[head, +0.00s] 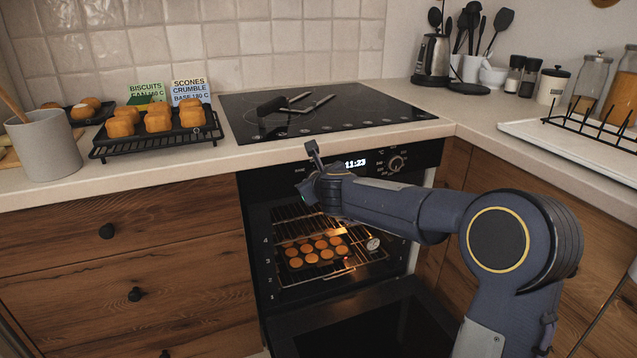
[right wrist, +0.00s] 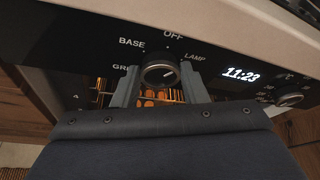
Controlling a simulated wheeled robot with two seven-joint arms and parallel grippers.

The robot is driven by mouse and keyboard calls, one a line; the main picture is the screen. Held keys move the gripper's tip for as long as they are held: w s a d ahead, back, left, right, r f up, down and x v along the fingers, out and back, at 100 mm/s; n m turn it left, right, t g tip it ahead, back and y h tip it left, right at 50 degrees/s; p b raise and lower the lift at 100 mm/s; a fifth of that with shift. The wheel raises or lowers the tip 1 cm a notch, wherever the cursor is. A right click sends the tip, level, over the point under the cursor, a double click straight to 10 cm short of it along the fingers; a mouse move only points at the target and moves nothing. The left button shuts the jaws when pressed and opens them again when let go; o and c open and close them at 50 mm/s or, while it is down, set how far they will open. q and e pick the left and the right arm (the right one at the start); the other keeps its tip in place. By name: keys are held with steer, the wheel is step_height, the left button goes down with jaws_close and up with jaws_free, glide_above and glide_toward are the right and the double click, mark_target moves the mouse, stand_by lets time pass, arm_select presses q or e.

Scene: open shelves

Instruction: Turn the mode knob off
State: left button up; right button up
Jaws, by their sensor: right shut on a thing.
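The mode knob (right wrist: 160,73) is a round dark knob on the black oven panel in the right wrist view. Labels OFF, BASE and LAMP stand around it, with a partly hidden one starting GR at left. I cannot clearly tell which label its pointer faces. My right gripper (right wrist: 160,82) is shut on the knob, one finger on each side. In the head view the right gripper (head: 313,168) is at the left part of the oven panel, and my arm hides the knob. The oven (head: 283,240) is lit inside. My left gripper is not in view.
The oven door (head: 375,325) hangs open below my arm. A tray of round biscuits (head: 318,250) sits on the oven rack. A temperature knob (head: 396,163) is right of the clock (head: 355,163). A black rack of scones (head: 150,143) stands on the left counter.

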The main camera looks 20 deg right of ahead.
steer(key=shift+a+f+n+t+h+b, duration=0.2)
steer(key=shift+n+h+b, duration=0.35)
steer(key=shift+n, duration=0.6)
steer(key=shift+a+f+n+t+h+b, duration=0.15)
steer(key=shift+n+h+b, duration=0.1)
steer(key=shift+n+h, duration=0.7)
steer(key=shift+d+n, duration=0.1)
steer(key=shift+n, duration=0.2)
steer(key=o, duration=1)
steer(key=shift+r, duration=0.1)
steer(key=shift+p+v, duration=0.55)
steer(key=shift+v, duration=3.3)
